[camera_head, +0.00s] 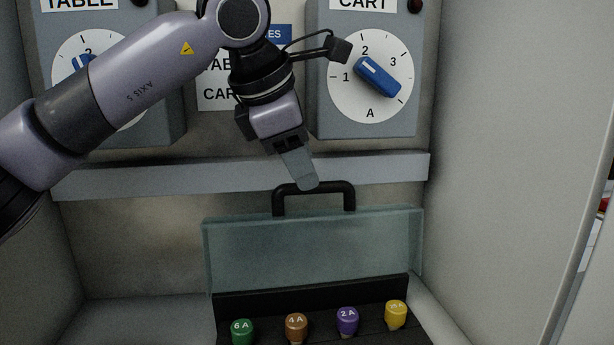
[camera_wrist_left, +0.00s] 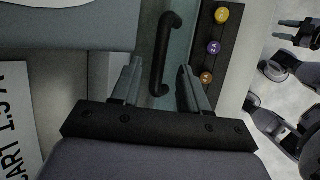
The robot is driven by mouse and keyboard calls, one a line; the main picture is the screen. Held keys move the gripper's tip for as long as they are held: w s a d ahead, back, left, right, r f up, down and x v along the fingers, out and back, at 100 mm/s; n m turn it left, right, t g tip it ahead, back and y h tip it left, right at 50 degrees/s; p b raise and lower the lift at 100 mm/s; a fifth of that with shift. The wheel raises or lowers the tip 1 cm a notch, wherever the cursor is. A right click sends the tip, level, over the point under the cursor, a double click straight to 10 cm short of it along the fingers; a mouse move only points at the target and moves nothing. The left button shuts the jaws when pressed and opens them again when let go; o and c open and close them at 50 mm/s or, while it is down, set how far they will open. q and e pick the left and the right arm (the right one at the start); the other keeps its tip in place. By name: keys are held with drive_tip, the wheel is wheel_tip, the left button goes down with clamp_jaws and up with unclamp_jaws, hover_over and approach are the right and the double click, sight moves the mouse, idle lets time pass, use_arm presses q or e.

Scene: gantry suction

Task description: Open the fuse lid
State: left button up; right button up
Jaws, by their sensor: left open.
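The fuse lid (camera_head: 312,250) is a translucent bluish panel with a black bar handle (camera_head: 314,187) on its top edge. It stands raised behind the row of fuses, which show uncovered in front.
Green (camera_head: 243,330), brown (camera_head: 296,326), purple (camera_head: 347,320) and yellow (camera_head: 396,314) fuses stand in front of the lid. A grey ledge (camera_head: 380,168) runs behind the handle, below dial boxes with blue knobs (camera_head: 377,77). A cabinet wall (camera_head: 500,150) bounds the right.

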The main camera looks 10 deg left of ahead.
sight(309, 214)
use_arm(q)
drive_tip(key=shift+x, duration=1.65)
use_arm(e)
drive_tip(key=shift+r, duration=0.1)
use_arm(q)
clamp_jaws()
drive_tip(key=s+b, duration=0.1)
drive_tip(key=s+d+t+b, duration=0.1)
drive_tip(key=b, duration=0.1)
drive_tip(key=s+t+b, duration=0.1)
drive_tip(key=shift+s+d+f+m+y+b, duration=0.15)
drive_tip(key=shift+s+d+m+y+b, duration=0.15)
drive_tip(key=shift+y+b, duration=0.1)
use_arm(e)
drive_tip(key=f, duration=0.3)
drive_tip(key=shift+s+a+f, duration=0.1)
drive_tip(key=shift+s+a, duration=0.05)
drive_tip(key=shift+a, duration=0.05)
use_arm(q)
unclamp_jaws()
